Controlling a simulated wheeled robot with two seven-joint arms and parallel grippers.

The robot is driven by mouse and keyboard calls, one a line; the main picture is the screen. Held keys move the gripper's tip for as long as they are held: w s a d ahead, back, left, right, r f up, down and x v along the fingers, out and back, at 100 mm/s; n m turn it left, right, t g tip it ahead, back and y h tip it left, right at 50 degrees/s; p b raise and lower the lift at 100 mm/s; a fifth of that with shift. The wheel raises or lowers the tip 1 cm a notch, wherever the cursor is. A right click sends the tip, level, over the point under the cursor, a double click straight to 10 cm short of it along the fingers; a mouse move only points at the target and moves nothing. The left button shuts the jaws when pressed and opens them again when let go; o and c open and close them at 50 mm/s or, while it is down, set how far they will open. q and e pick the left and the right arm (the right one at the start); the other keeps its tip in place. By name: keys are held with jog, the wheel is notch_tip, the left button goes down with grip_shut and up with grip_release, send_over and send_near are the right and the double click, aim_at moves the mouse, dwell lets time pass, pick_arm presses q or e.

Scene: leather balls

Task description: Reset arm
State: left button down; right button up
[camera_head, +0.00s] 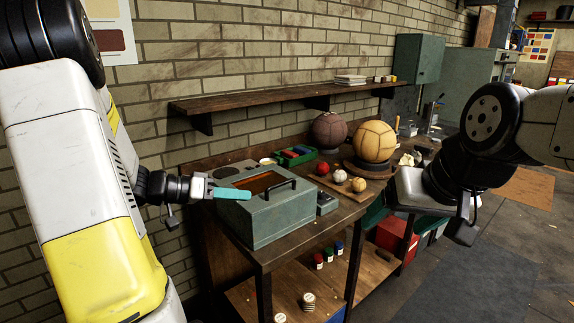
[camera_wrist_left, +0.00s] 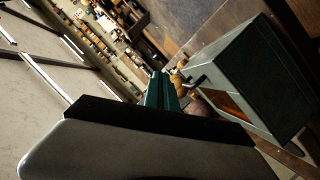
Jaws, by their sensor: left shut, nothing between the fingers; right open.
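My left gripper (camera_head: 232,193) is shut and empty, its teal fingers in front of the left end of a grey-green metal box (camera_head: 262,220); I cannot tell if they touch it. In the left wrist view the shut fingers (camera_wrist_left: 160,92) point away from the camera, with the box (camera_wrist_left: 250,90) to their right. My right gripper (camera_head: 410,192) is open at the right of the workbench (camera_head: 325,222); its fingers are hard to make out. A dark brown ball (camera_head: 328,130) and a tan ball (camera_head: 374,141) stand at the back of the bench.
Small red (camera_head: 322,169), white (camera_head: 340,176) and yellow (camera_head: 358,184) balls lie on a board beyond the box. A green tray (camera_head: 296,156) stands behind it. A wooden shelf (camera_head: 270,97) runs along the brick wall. The floor (camera_head: 480,260) at right is clear.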

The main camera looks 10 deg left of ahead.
pick_arm(q)
jog(key=s+d+r+g+y, duration=0.3)
jog(key=s+d+g+y, duration=0.35)
jog(key=s, duration=0.65)
jog(key=s+a+r+n+t+y, duration=0.2)
jog(key=s+r+n+t+y, duration=0.1)
jog(key=s+r+n+t, duration=0.1)
jog(key=shift+s+t+y, duration=0.35)
jog(key=shift+t, duration=0.4)
jog(key=shift+a+r, duration=0.1)
jog(key=shift+a, duration=0.05)
jog(key=shift+a, duration=0.1)
